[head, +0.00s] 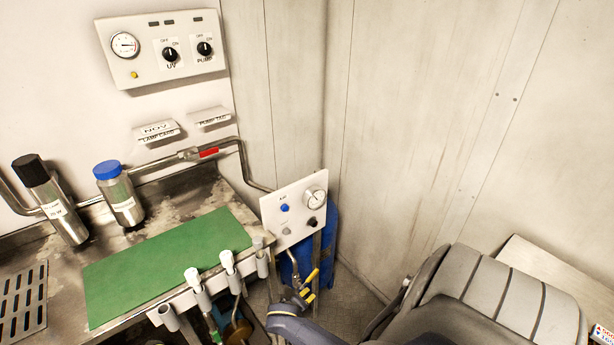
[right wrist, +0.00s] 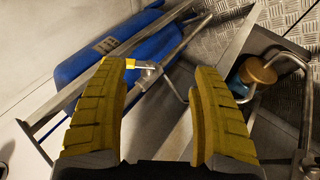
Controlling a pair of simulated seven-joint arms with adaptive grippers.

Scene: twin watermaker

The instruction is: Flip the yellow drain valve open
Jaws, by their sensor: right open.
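The yellow drain valve handle (right wrist: 131,64) shows small in the right wrist view, on a pale metal fitting in front of the blue cylinder. It appears beside the tip of the left-hand finger; I cannot tell whether they touch. My right gripper (right wrist: 160,70) is open with its yellow ridged fingers apart, and nothing is gripped between them. In the head view the right gripper (head: 312,287) is low, below the gauge panel (head: 268,215), near the bench's right end. The valve cannot be made out clearly in that view. My left gripper is not in view.
The blue cylinder (right wrist: 95,57) stands close beyond the fingers, with metal bars alongside. A brass-coloured round part (right wrist: 258,70) and bent pipe lie to the right. The bench holds a green mat (head: 165,265); white-capped fittings (head: 227,262) line its front edge.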

